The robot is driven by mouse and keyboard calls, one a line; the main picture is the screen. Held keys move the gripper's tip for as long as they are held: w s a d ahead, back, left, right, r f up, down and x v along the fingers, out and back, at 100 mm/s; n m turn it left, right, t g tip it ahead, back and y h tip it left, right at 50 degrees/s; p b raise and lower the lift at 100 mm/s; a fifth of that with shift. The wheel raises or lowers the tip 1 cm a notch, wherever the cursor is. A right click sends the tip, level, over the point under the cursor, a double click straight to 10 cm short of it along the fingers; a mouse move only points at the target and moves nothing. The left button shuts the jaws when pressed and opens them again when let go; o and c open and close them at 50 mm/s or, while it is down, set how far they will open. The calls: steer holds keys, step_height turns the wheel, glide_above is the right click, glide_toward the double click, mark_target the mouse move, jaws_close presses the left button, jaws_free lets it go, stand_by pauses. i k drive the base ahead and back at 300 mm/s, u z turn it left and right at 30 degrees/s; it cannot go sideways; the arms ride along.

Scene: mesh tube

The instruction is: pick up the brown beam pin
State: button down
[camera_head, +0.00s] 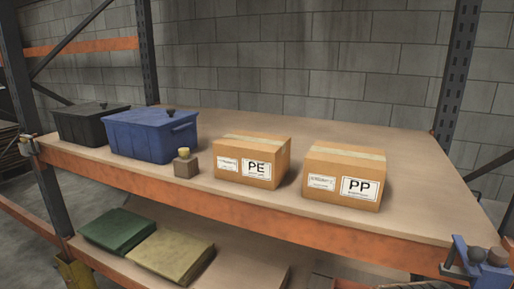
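I cannot single out the brown beam pin with certainty. A dark brown rounded knob (477,254) sits at the blue bracket (461,254) at the right front corner of the rack, beside a darker knob (497,257). A small brown block (186,168) with a yellow top (184,153) stands near the shelf's front edge, between the blue bin and the PE carton. My gripper is not in view.
The upper shelf (240,122) holds a black bin (88,125), a blue bin (150,137), a PE carton (250,162) and a PP carton (343,177). An orange beam (230,208) runs along its front. Green (118,232) and tan (172,252) flat items lie below.

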mark_target(498, 256)
steer(key=z, duration=1.15)
steer(key=k, duration=0.55)
steer(key=z, duration=0.2)
steer(key=i, duration=0.5)
